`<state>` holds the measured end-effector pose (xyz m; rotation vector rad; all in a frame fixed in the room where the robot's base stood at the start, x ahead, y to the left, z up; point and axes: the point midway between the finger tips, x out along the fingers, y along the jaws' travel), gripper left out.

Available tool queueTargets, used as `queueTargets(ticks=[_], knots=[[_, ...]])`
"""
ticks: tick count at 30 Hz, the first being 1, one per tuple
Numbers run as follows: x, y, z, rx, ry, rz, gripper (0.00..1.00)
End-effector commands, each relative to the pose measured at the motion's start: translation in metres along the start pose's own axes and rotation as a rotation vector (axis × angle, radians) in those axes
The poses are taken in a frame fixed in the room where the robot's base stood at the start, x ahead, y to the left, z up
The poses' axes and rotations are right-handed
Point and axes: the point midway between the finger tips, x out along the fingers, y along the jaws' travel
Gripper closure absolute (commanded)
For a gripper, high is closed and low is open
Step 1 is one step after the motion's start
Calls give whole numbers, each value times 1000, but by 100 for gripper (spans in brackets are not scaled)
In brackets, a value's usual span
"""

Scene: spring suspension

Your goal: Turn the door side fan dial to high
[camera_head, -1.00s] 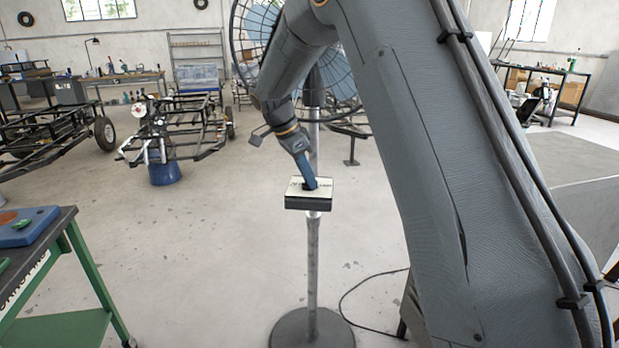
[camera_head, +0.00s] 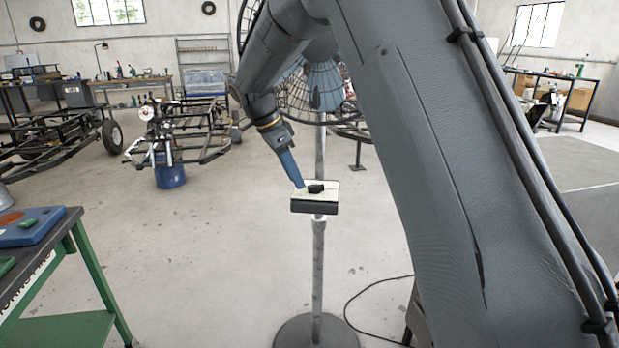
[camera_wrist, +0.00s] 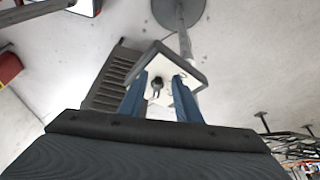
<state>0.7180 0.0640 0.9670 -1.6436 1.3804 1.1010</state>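The fan dial is a black knob (camera_head: 316,188) on the pale top face of a small control box (camera_head: 314,206) on the fan's pole (camera_head: 318,265). In the wrist view the knob (camera_wrist: 157,86) shows in the gap between my two blue fingers, on the white face of the box (camera_wrist: 165,62). My gripper (camera_wrist: 159,79) is open, with its fingers apart. In the head view my gripper (camera_head: 299,185) is at the left part of the box, left of the knob. I cannot tell whether a finger touches the knob. The dial's markings are not readable.
The fan cage (camera_head: 310,88) is behind my arm, which hides much of it. A green-legged cart (camera_head: 85,255) stands at the left. A black cable (camera_head: 360,300) lies on the floor right of the round base (camera_head: 317,332). Vehicle frames (camera_head: 185,135) stand behind; floor between is clear.

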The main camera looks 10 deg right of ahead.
Motion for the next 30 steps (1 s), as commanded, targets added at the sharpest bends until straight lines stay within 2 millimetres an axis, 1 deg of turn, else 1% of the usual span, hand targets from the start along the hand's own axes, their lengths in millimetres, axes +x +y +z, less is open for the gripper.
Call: queueTargets(ticks=[1,6,9,12,17,26,29,30], knots=[[-4,-1,12,-2,0,-3,70],[-16,0,41,-2,1,-2,70],[-22,-1,54,0,1,-2,70],[-26,0,62,0,1,-1,70],[-28,0,67,1,1,-1,70],[-28,1,66,-4,-1,0,70],[-23,11,61,-54,-18,6,70],[-20,19,57,-96,-31,10,70]])
